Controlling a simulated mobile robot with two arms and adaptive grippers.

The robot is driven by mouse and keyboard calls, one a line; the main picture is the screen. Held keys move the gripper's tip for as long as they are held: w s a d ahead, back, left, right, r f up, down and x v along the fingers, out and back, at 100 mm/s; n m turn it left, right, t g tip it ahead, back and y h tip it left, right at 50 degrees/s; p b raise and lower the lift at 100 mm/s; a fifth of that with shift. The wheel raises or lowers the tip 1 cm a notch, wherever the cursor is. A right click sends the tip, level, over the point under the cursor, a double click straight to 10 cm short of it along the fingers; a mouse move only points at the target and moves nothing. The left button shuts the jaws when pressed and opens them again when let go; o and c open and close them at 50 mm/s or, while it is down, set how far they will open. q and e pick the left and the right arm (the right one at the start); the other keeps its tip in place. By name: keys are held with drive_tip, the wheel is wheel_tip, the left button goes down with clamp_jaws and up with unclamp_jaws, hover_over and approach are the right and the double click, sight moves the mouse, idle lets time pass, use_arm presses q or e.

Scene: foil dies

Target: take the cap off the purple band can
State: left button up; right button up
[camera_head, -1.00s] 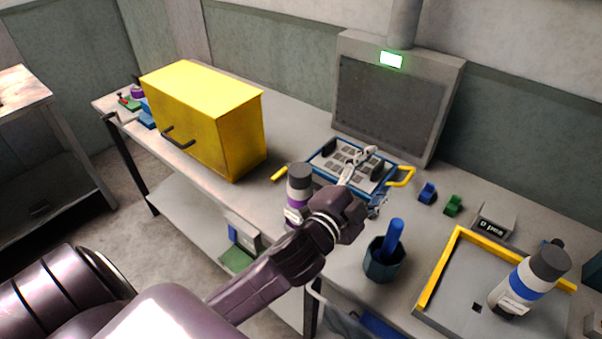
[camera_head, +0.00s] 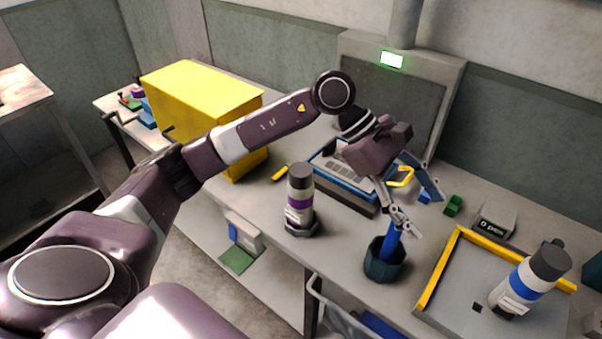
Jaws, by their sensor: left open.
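The purple band can (camera_head: 300,202) stands upright on the table, its foot in a dark hexagonal holder (camera_head: 301,229). Its dark grey cap (camera_head: 301,171) sits on top. My left gripper (camera_head: 405,229) is open and points down, to the right of the can and clear of it. Its fingers are at the top of a blue handle (camera_head: 390,238) that stands in a dark teal hexagonal cup (camera_head: 384,265). I cannot tell whether they touch the handle. My right gripper is not in view.
A blue-rimmed tray (camera_head: 345,187) lies behind the can, partly hidden by my left arm. A yellow cabinet (camera_head: 200,88) stands at left. A green block (camera_head: 453,205) lies behind.

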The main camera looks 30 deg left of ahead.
use_arm(q)
drive_tip(key=w+a+f+y, duration=0.15)
drive_tip(key=a+y, duration=0.35)
drive_tip(key=a, duration=0.8)
wheel_tip(320, 180, up, 3)
drive_tip(key=y, duration=0.5)
hover_over(301, 169)
drive_tip(key=shift+d+r+m, duration=0.2)
drive_tip(key=shift+d+m, duration=0.1)
drive_tip(key=shift+d, duration=0.1)
drive_tip(key=shift+a+f, duration=0.1)
drive_tip(key=shift+a, duration=0.1)
wheel_tip(301, 169, down, 2)
drive_tip(key=shift+f, duration=0.1)
drive_tip(key=f+p, duration=0.2)
drive_tip(key=f, duration=0.2)
drive_tip(key=shift+a+f+p, duration=0.3)
drive_tip(key=shift+p, duration=0.1)
drive_tip(key=shift+f, duration=0.35)
drive_tip(key=c, duration=0.8)
